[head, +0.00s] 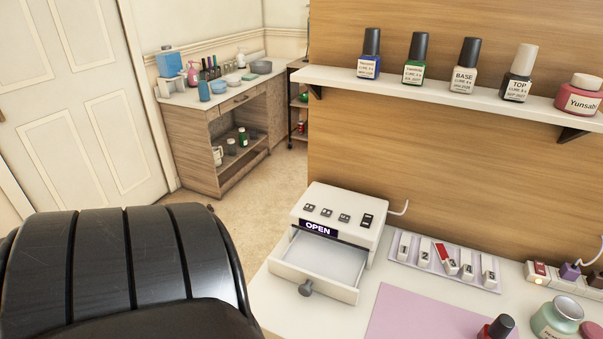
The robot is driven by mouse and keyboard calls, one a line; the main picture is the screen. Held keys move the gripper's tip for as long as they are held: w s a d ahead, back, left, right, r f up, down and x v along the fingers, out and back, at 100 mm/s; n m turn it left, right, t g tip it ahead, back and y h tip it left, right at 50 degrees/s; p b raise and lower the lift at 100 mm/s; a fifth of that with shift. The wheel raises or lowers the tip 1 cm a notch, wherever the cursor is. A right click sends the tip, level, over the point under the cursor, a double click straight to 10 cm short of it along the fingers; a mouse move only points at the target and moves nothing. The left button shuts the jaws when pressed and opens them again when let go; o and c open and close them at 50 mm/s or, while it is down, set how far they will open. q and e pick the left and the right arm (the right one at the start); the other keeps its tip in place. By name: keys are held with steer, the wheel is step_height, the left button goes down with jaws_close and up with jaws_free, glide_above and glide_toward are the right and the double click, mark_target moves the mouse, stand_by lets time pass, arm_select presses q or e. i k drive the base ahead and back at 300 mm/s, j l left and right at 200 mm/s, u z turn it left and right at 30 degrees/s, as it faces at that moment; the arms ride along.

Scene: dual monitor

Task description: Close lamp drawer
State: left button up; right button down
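The white lamp box (340,212) stands on the white desk, near its left edge. It has several small buttons on top and an "OPEN" label on its front. Its drawer (318,268) is pulled out toward me, and its inside looks empty. A grey round knob (306,288) sits on the drawer front. Neither of my grippers is in the head view.
A black padded chair (120,265) fills the lower left, beside the desk. A tray of nail samples (445,263) lies right of the lamp. A pink mat (425,315), a red bottle (497,328) and a green jar (557,317) are in front. A shelf (420,92) with bottles hangs above.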

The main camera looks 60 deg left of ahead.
mark_target(322, 265)
steer(key=u, duration=0.45)
steer(key=i+u, duration=0.15)
steer(key=u, duration=0.7)
steer(key=i+u, duration=0.15)
steer(key=u, duration=0.7)
steer(key=i+l, duration=0.05)
